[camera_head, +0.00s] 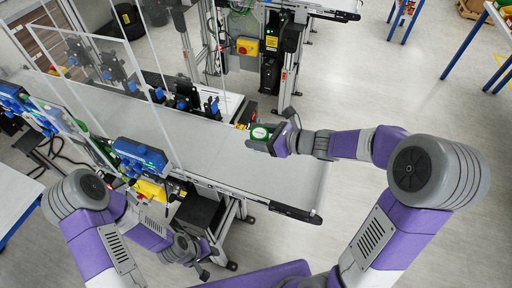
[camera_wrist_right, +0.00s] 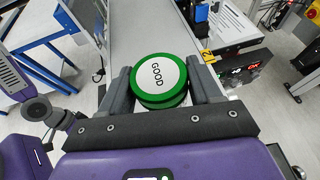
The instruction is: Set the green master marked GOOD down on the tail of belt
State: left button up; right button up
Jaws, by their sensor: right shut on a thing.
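The green master (camera_wrist_right: 157,78) is a round green piece with a white top marked GOOD. My right gripper (camera_wrist_right: 158,95) is shut on it, with a finger on each side, in the right wrist view. In the head view the green master (camera_head: 260,132) is at the tip of my right gripper (camera_head: 266,140), over the far side of the belt (camera_head: 255,172). The belt is a long grey band ending at the right. My left gripper (camera_head: 201,268) hangs low in front of the belt, beside its legs; its fingers are too small to tell open from shut.
Clear panels (camera_head: 125,85) stand over the left part of the belt. Blue and black devices (camera_head: 140,155) line its near edge. A yellow box with a red button (camera_head: 247,46) stands behind. The belt's right end is bare.

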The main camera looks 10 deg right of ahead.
jog(key=f, duration=0.2)
jog(key=s+f+b, duration=0.1)
jog(key=f, duration=0.1)
jog(key=shift+f, duration=0.4)
notch_tip(320, 180, down, 4)
jog(key=shift+w+f+b, duration=0.1)
jog(key=shift+w+b, duration=0.05)
jog(key=shift+b, duration=0.45)
jog(key=o, duration=0.8)
jog(key=shift+f, duration=0.1)
jog(key=o, duration=0.4)
jog(key=shift+o, duration=0.2)
jog(key=shift+r, duration=0.2)
